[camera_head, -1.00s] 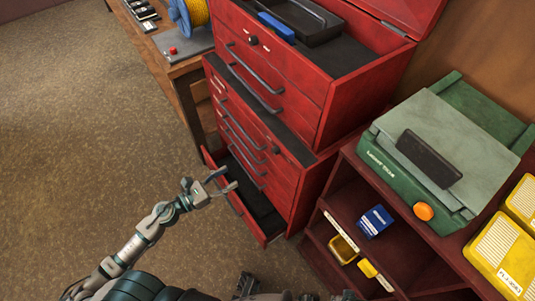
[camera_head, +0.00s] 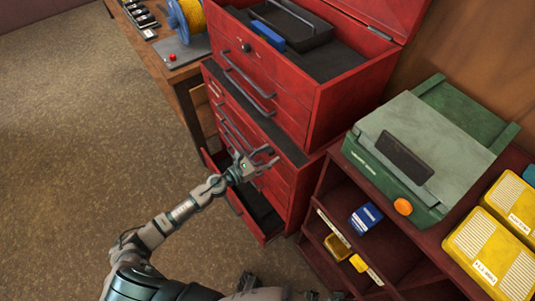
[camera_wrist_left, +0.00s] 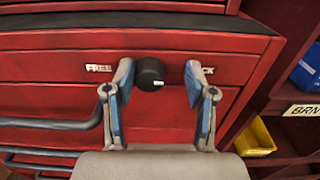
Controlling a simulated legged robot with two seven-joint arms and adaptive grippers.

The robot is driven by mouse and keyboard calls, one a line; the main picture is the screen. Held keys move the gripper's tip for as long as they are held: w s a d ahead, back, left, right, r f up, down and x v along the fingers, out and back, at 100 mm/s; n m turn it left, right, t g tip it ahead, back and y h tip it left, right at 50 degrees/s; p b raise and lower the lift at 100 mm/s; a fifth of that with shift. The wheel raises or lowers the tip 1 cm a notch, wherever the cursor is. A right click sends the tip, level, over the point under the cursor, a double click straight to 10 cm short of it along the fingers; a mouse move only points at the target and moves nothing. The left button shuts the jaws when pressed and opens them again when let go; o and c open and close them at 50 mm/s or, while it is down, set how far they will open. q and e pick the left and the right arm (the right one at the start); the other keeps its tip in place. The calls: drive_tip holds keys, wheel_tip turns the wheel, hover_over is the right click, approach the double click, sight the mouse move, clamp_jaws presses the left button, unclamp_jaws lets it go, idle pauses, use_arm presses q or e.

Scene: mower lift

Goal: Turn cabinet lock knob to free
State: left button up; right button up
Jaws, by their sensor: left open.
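The black lock knob (camera_wrist_left: 150,74) sits on the red cabinet (camera_wrist_left: 60,62) front in the left wrist view. Its white mark points right, toward a label partly covered by my finger and ending in "CK"; a "FREE" label (camera_wrist_left: 98,68) is on its left. My left gripper (camera_wrist_left: 159,76) is open, with one blue-padded finger on each side of the knob. The left finger looks closer to it than the right; I cannot tell whether either touches. In the head view my left gripper (camera_head: 272,156) is at the cabinet front and hides this knob.
The cabinet's bottom drawer (camera_head: 243,218) stands open below my arm. A bar handle (camera_wrist_left: 60,122) lies left of the knob. A red toolbox (camera_head: 290,90) with its own knob (camera_head: 245,47) sits on top. A shelf (camera_head: 322,222) with bins stands right. Floor at left is clear.

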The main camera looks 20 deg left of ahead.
use_arm(q)
drive_tip(key=shift+w+d, duration=0.1)
drive_tip(key=shift+d, duration=0.05)
drive_tip(key=shift+a+f, duration=0.15)
drive_tip(key=shift+a, duration=0.9)
drive_tip(key=shift+c, duration=1)
drive_tip(key=shift+a, duration=0.3)
drive_tip(key=c, duration=0.4)
drive_tip(key=shift+a, duration=0.1)
drive_tip(key=c, duration=0.4)
drive_tip(key=shift+d+r, duration=0.2)
drive_tip(key=shift+d, duration=0.25)
clamp_jaws()
drive_tip(key=shift+d, duration=0.3)
drive_tip(key=shift+a, duration=0.15)
drive_tip(key=shift+f, duration=0.1)
